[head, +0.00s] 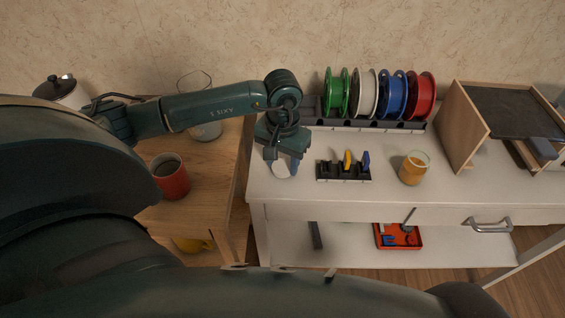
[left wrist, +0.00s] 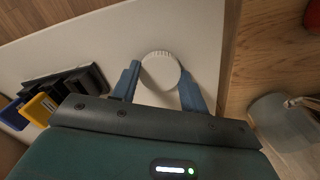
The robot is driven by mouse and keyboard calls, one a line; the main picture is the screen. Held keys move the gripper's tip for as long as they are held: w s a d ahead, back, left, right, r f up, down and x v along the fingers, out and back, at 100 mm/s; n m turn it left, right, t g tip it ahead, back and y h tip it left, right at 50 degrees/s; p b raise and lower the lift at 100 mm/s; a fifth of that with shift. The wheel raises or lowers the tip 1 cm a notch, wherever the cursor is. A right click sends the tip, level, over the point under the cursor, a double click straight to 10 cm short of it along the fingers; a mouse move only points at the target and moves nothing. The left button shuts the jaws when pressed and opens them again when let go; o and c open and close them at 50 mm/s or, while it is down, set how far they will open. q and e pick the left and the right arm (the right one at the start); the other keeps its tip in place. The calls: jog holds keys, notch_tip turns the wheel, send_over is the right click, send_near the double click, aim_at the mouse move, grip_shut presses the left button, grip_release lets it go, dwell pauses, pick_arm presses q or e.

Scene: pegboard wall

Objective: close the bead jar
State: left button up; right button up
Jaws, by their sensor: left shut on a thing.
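The bead jar (head: 412,170) is a small clear jar with orange contents, standing open on the white bench, right of centre in the head view. My left gripper (head: 282,168) points down at the bench's left end, well to the left of the jar. It is shut on a round white lid (head: 284,171). In the left wrist view the ridged lid (left wrist: 160,70) sits between the two blue fingers (left wrist: 156,88). I cannot tell whether the lid still touches the bench. My right gripper is not in view.
A black holder (head: 344,178) with yellow and blue tools stands between my left gripper and the jar. Several colourful spools (head: 378,95) stand behind. A wooden unit (head: 462,125) is at the right. A red mug (head: 170,176) stands on the wooden table at left.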

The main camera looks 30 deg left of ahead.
aim_at(283, 166)
pick_arm(q)
notch_tip(283, 166, up, 10)
jog(key=shift+f, duration=0.15)
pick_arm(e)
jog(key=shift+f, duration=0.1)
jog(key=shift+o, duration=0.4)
